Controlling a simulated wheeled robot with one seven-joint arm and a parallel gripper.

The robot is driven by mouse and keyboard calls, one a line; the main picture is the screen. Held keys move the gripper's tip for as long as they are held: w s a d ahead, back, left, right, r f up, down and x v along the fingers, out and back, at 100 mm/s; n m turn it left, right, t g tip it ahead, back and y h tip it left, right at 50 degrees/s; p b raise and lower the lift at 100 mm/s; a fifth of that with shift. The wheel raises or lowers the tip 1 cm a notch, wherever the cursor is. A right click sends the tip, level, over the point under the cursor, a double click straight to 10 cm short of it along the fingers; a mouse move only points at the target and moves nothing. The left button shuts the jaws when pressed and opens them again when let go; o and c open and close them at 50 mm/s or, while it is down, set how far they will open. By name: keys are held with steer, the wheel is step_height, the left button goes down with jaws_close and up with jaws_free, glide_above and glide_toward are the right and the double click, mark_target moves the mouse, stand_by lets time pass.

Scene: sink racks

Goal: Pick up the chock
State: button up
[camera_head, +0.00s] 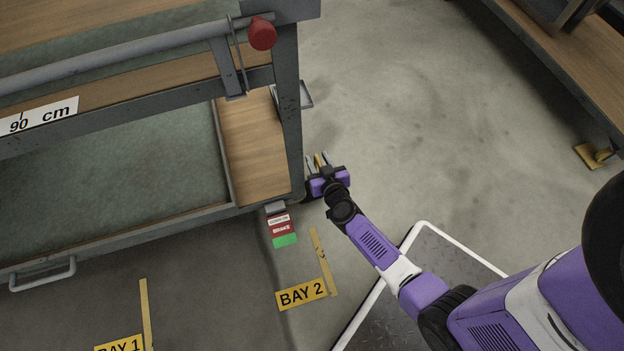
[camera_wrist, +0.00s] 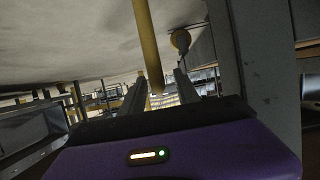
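My gripper (camera_head: 319,156) is low beside the near right leg of the cart, with its two grey fingers pointing away from my body. It is open. A yellow bar-like piece (camera_head: 318,161) shows between the fingers. In the wrist view the yellow bar (camera_wrist: 148,45) runs down from the top edge to between the fingers (camera_wrist: 158,86), with gaps on both sides; I cannot tell whether it is part of the chock. Another yellow piece (camera_head: 592,155), wedge-like, lies on the floor at the far right by a bench; it may be a chock too.
The grey cart (camera_head: 291,110) with wooden shelves and a red knob (camera_head: 262,33) stands close left of my gripper. A small grey bracket (camera_head: 305,95) sticks out from its leg. A round yellowish wheel-like part (camera_wrist: 181,40) shows beyond the fingers.

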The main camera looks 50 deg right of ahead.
steer(key=shift+b+x, duration=0.4)
steer(key=shift+x, duration=0.8)
jaws_close()
stand_by(0.4)
steer(key=shift+w+d+r, duration=0.1)
